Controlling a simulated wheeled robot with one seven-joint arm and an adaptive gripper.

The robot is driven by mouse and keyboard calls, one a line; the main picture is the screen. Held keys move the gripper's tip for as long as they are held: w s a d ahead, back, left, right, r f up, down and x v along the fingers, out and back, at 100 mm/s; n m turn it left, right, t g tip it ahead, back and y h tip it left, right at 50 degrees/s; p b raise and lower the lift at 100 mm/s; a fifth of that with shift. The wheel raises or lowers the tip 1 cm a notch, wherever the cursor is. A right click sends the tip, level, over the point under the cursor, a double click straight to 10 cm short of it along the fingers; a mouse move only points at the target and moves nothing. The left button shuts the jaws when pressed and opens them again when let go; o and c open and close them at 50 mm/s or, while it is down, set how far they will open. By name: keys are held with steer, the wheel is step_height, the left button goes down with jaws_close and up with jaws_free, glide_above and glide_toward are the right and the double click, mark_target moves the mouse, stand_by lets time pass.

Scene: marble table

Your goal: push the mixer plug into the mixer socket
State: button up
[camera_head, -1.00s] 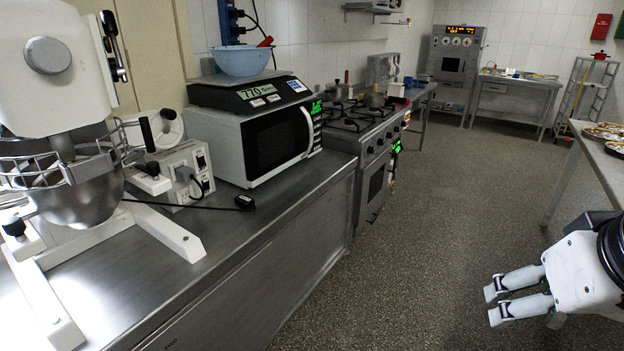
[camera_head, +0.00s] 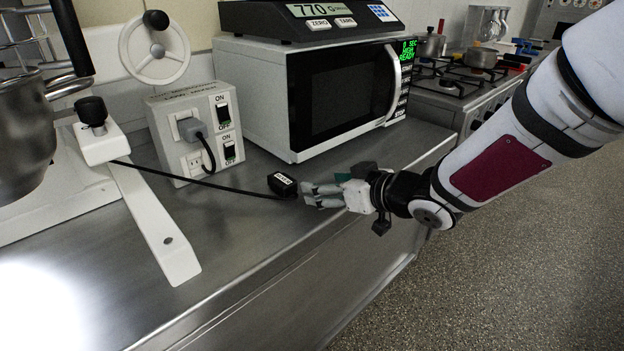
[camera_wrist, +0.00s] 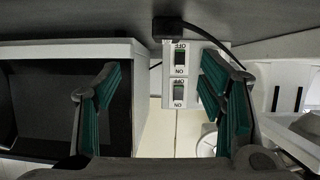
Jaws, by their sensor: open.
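The mixer plug (camera_head: 282,184), a black block with a small white label, lies on the metal counter; its black cable runs left toward the mixer. It also shows at the top of the wrist view (camera_wrist: 176,27). The white socket box (camera_head: 178,154) stands behind it. A grey plug (camera_head: 193,130) sits in its upper outlet; the lower outlet (camera_head: 192,162) is empty. My gripper (camera_head: 312,194) is open and empty, just right of the plug and apart from it. In the wrist view, its green-padded fingers (camera_wrist: 158,66) are spread, with the plug beyond the tips.
The microwave (camera_head: 342,92) with a scale (camera_head: 305,18) on top stands behind my gripper. The mixer's white leg (camera_head: 150,215) and bowl (camera_head: 22,135) are at left. The counter's front edge (camera_head: 270,268) is close below my gripper. The front counter is clear.

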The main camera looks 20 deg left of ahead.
steer(key=b, duration=0.2)
glide_toward(285, 180)
steer(key=a+f, duration=0.1)
steer(key=w+a+f, duration=0.1)
steer(key=shift+a+g+y, duration=0.3)
steer(key=shift+a, duration=0.05)
steer(key=shift+w+r+b+x, duration=0.15)
steer(key=shift+b+x, duration=0.15)
steer(key=shift+x, duration=1.3)
steer(key=shift+w+r+b+x, duration=0.15)
steer(key=shift+b+x, duration=0.15)
steer(key=shift+x, duration=1.3)
steer(key=shift+c, duration=0.3)
steer(key=c, duration=1.2)
